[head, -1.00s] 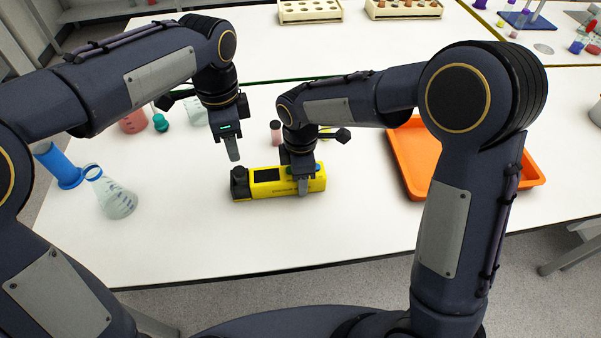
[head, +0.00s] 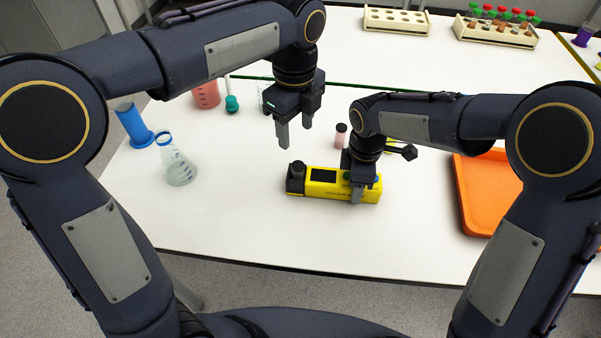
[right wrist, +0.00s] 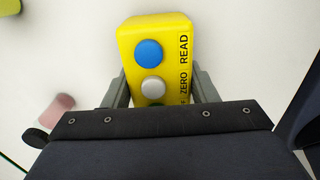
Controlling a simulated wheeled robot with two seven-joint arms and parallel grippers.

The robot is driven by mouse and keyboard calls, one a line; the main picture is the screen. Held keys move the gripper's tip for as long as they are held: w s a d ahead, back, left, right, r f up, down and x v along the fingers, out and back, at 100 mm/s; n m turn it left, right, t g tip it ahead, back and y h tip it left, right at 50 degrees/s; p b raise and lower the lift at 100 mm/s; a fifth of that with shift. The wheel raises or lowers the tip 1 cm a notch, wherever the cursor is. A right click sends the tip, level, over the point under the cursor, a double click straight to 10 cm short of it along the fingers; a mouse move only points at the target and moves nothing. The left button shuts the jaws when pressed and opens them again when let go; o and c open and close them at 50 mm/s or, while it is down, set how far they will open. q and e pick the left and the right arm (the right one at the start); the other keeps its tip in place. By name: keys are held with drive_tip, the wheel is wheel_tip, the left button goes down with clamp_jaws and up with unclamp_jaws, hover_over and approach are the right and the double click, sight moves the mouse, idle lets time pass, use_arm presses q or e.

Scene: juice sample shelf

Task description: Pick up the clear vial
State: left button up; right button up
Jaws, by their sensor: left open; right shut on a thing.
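I cannot make out a clear vial. A pink vial with a dark cap (head: 340,137) stands upright behind the yellow meter; it also shows at the left of the right wrist view (right wrist: 62,106). The yellow meter (head: 325,190) lies on the white table, with a black round part at its left end and a dark screen. My right gripper (head: 356,192) is shut on the meter's button end, a finger on each side in the right wrist view. My left gripper (head: 294,132) is open and empty, fingers down, above the table behind the meter's left end.
A flask (head: 178,166), a blue cylinder (head: 133,124) and a red-filled beaker (head: 206,95) stand at the left. A yellow-green item is partly hidden behind my right arm. An orange tray (head: 466,205) lies at the right.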

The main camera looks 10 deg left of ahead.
use_arm(q)
hover_over(298, 165)
drive_tip(key=f, duration=0.6)
drive_tip(key=shift+s+a+f, duration=0.15)
drive_tip(key=shift+s+f, duration=0.1)
drive_tip(key=shift+f, duration=0.05)
drive_tip(key=f, duration=0.5)
drive_tip(key=shift+w, duration=0.3)
drive_tip(key=c, duration=1.1)
use_arm(e)
drive_tip(key=o, duration=1.3)
use_arm(q)
drive_tip(key=shift+o, duration=0.2)
wheel_tip(298, 165, up, 10)
